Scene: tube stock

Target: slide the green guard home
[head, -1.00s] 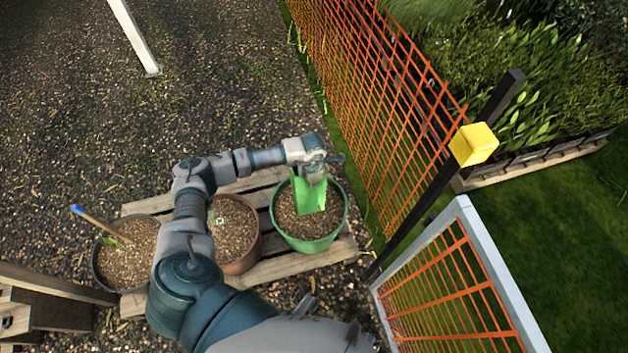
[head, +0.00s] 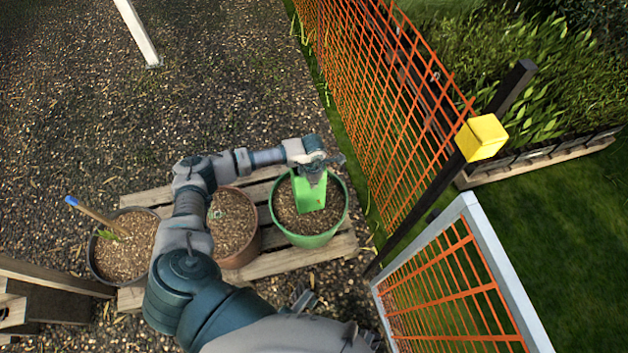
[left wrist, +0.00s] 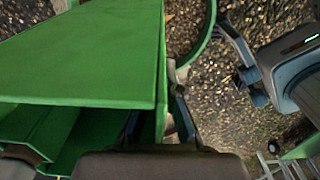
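The green guard (head: 311,192) stands in the soil of the green pot (head: 276,225), its foot at the soil surface. My left gripper (head: 317,166) is at the guard's upper edge, above the pot's far side. In the left wrist view the guard (left wrist: 85,60) is a large folded sheet filling the upper left. The left fingers (left wrist: 158,125) flank one green wall and appear shut on it. The guard's lower edge is partly out of sight. Small grey prongs (head: 304,301) below the pallet may be my right gripper; their opening is unclear.
A brown pot (head: 257,242) and a dark pot (head: 98,268) with a blue-tipped stake (head: 95,213) share the wooden pallet (head: 290,262). An orange mesh fence (head: 400,120), a post with a yellow box (head: 481,137) and a white-framed gate (head: 500,270) stand right.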

